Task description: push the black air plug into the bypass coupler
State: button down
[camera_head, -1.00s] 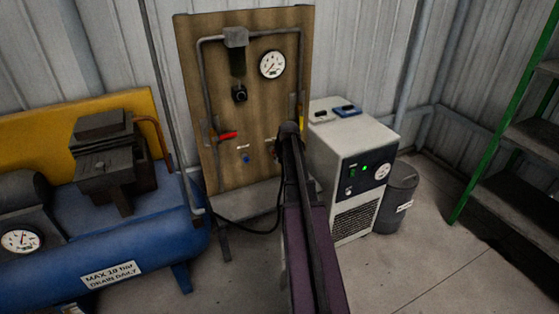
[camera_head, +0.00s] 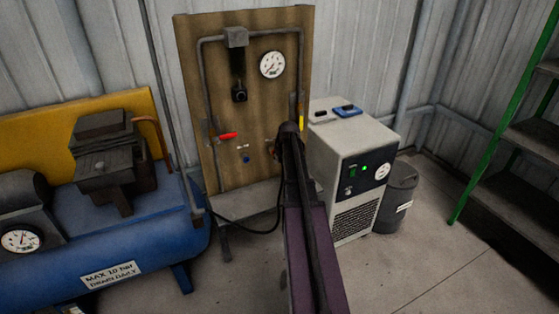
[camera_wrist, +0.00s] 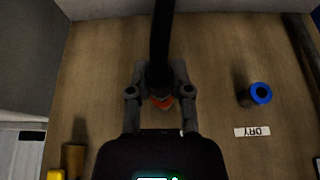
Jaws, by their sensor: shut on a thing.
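My gripper (camera_wrist: 160,92) is shut on the black air plug (camera_wrist: 159,72), whose black hose runs up out of the wrist view. A red-orange ring (camera_wrist: 161,103) shows right at the fingertips, in line with the plug; it looks like the bypass coupler. The fingers hide the joint, so I cannot tell how deep the plug sits. A blue coupler (camera_wrist: 260,93) with a DRY label (camera_wrist: 252,132) is apart to the right. In the head view my gripper (camera_head: 289,130) is at the lower right of the wooden board, and my arm hides the plug.
The wooden board (camera_head: 213,90) carries pipes, a gauge (camera_head: 272,64) and a red valve handle (camera_head: 228,135). A white dryer (camera_head: 350,150) stands close right of my arm. A blue compressor tank (camera_head: 150,240) is at left. The black hose (camera_head: 250,231) hangs below the board.

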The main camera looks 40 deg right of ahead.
jog(key=shift+w+d, duration=0.25)
jog(key=shift+w, duration=0.75)
dwell(0.5)
jog(key=shift+c, duration=2.3)
grip_release()
jog(key=shift+s+a, duration=0.2)
jog(key=shift+s, duration=0.95)
jog(key=shift+s+a, duration=0.15)
jog(key=shift+s, duration=0.95)
jog(key=shift+w, duration=0.15)
